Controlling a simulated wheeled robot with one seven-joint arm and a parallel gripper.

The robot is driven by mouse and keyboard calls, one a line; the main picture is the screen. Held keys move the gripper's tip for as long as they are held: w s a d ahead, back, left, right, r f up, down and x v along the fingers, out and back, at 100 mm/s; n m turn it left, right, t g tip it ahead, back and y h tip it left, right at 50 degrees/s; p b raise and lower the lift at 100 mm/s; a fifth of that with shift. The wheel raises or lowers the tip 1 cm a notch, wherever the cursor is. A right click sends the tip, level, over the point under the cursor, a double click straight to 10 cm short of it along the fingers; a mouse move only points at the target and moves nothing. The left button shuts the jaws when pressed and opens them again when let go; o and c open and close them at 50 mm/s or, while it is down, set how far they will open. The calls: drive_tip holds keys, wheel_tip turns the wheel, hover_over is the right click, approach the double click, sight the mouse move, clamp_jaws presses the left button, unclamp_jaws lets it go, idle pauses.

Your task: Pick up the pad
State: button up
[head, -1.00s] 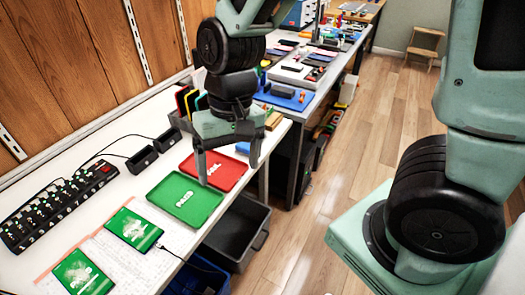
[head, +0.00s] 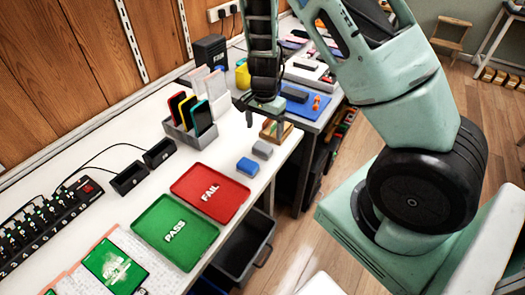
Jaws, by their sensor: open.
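Two small blocks that could be the pad lie on the white bench, right of the red tray: a blue one (head: 247,167) and a grey one (head: 262,149) just behind it. I cannot tell which is the pad. My gripper (head: 265,122) is open and empty, fingers pointing down. In the picture it is just above the grey block, apart from both blocks.
A green PASS tray (head: 150,241) and red FAIL tray (head: 184,188) lie in front. A grey rack (head: 169,127) holds several phones at the left. A small wooden holder (head: 285,134) stands close behind my gripper. The bench edge is just right of the blocks.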

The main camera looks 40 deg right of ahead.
sight(263, 146)
drive_tip(key=f, duration=0.8)
drive_tip(key=shift+s+a, duration=0.15)
drive_tip(key=shift+a, duration=0.25)
drive_tip(key=c, duration=1.1)
